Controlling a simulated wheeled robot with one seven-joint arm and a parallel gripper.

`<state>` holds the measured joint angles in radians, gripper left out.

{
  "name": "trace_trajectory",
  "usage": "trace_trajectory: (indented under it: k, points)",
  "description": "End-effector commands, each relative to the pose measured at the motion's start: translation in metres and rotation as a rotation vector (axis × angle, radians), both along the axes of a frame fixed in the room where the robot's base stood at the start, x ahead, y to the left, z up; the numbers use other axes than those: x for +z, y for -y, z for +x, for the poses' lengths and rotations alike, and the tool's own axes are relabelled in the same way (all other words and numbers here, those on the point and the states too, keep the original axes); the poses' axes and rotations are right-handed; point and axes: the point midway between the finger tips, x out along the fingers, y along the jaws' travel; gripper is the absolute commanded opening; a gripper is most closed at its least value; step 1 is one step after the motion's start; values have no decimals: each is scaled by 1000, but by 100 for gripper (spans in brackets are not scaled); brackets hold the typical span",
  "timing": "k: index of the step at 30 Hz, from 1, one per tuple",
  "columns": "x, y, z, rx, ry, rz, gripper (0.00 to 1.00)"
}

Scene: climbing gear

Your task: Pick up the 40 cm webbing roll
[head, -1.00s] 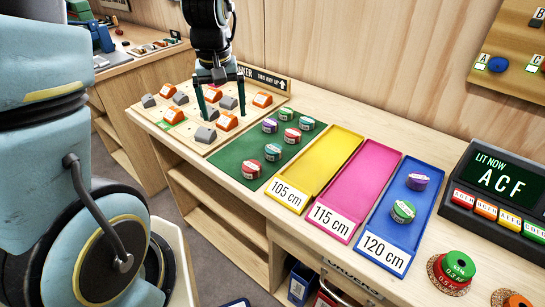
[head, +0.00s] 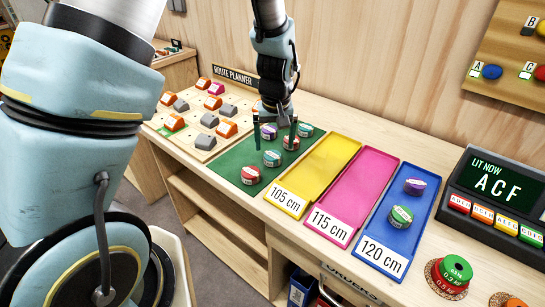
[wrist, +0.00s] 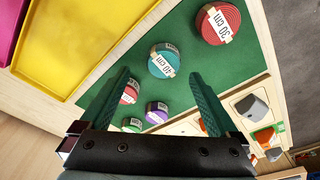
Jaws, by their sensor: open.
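The teal webbing roll (head: 272,158) lies on the green mat (head: 226,163); its label seems to read 40 cm in the wrist view (wrist: 162,60). It sits between a red roll marked 30 cm (wrist: 218,23) and the other rolls. My gripper (head: 275,143) is open and empty above the mat, pointing down. In the wrist view its fingers (wrist: 161,76) are spread apart, with the teal roll just beyond the fingertips and centred between them. I cannot tell the exact height above it.
On the mat are also a second red roll (wrist: 130,92), a purple roll (wrist: 156,112) and a green roll (wrist: 132,124), close by. Yellow (head: 330,160), pink (head: 362,190) and blue (head: 411,222) trays lie to the right; the blue one holds two rolls. The route planner board (head: 196,139) is left.

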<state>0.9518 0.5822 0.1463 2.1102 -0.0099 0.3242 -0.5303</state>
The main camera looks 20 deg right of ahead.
Motion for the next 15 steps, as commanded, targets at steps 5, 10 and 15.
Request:
trace_trajectory:
  k: [5, 10, 15]
  points:
    - [-20, -6, 2, 1, -5, 4, 96]
    - [-40, -5, 4, 1, -3, 3, 96]
    - [-46, -4, 6, 1, -1, 0, 96]
